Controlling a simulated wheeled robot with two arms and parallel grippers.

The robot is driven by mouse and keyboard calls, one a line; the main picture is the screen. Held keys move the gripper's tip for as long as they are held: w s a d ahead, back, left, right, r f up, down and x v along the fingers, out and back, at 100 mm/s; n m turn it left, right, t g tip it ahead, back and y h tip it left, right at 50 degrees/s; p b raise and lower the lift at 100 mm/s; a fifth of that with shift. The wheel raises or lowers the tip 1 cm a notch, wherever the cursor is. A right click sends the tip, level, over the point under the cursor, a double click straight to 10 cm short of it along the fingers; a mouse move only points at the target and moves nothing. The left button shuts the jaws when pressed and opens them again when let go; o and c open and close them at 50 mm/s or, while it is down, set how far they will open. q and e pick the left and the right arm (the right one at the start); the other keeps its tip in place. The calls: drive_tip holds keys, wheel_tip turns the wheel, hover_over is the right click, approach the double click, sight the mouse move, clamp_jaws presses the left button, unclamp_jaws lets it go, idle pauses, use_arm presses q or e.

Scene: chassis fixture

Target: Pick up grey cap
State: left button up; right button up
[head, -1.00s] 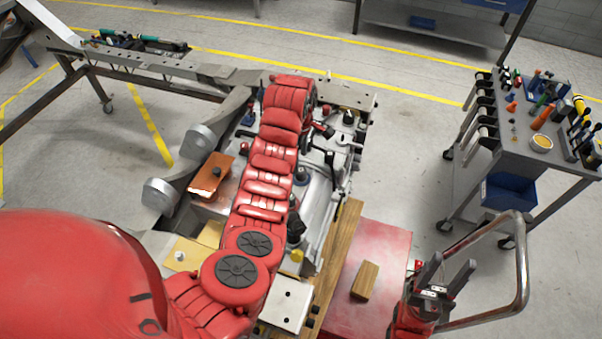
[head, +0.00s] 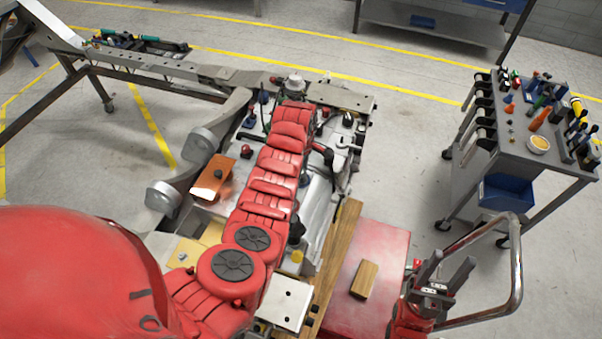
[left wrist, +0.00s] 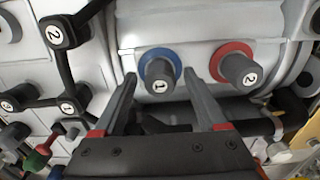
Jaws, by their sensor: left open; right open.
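Two dark grey caps show in the left wrist view: one marked 1 on a blue ring (left wrist: 160,76), one marked 2 on a red ring (left wrist: 239,70). Which one the task means I cannot tell. My left gripper (left wrist: 161,86) is open, its fingers on either side of the blue-ringed cap and not closed on it. In the head view my red left arm hides that gripper over the grey chassis block (head: 322,205). My right gripper (head: 453,262) is open and empty at the lower right, away from the block.
An orange-brown block (head: 217,176) lies on the fixture, left of my arm. A wooden block (head: 365,279) lies on a red surface (head: 345,312). A tool cart (head: 510,150) stands at the right. Black numbered handles (left wrist: 65,32) crowd the left of the wrist view.

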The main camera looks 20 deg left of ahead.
sight(302, 171)
use_arm(q)
clamp_jaws()
drive_tip(key=shift+r, duration=0.1)
idle(0.6)
drive_tip(key=shift+w+r+b, duration=0.15)
drive_tip(key=shift+r+b, duration=0.45)
drive_tip(key=shift+r, duration=0.3)
wheel_tip(302, 171, up, 2)
drive_tip(key=shift+r+b, duration=0.25)
drive_tip(key=shift+b, duration=0.55)
wheel_tip(302, 171, up, 4)
drive_tip(key=shift+r+p, duration=0.25)
drive_tip(key=shift+p, duration=0.3)
drive_tip(key=shift+r, duration=0.6)
drive_tip(key=shift+f, duration=0.1)
